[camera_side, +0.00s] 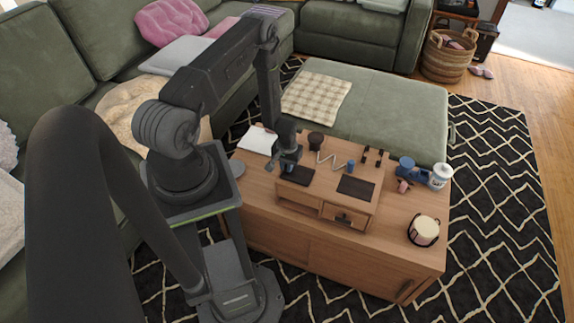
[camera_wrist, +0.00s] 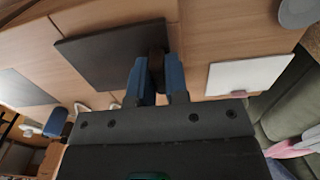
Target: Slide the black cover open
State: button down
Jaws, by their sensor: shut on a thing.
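The black cover (camera_side: 298,176) is a flat dark plate on top of the left part of the small wooden box (camera_side: 330,205). In the wrist view the cover (camera_wrist: 105,52) fills the upper middle, with a dark upright knob (camera_wrist: 156,62) at its right edge. My gripper (camera_side: 288,166) stands over the cover's rear left side, pointing down. In the wrist view its two blue fingers (camera_wrist: 157,78) are closed around the knob. Whether an opening lies beneath the cover is hidden.
A second dark panel (camera_side: 356,187) lies on the box's right side. A dark cup (camera_side: 316,140), blue items (camera_side: 407,166), a white canister (camera_side: 440,176) and a round black-banded jar (camera_side: 423,231) stand around. White paper (camera_side: 258,139) lies to the left. The wooden cabinet top (camera_side: 395,245) is clear in front.

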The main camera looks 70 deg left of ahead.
aim_at(311, 177)
jog(key=w+d, duration=0.6)
jog(key=shift+w+d, duration=0.2)
jog(key=c, duration=1.1)
grip_release()
notch_tip(311, 177, up, 14)
jog(key=shift+f, duration=0.1)
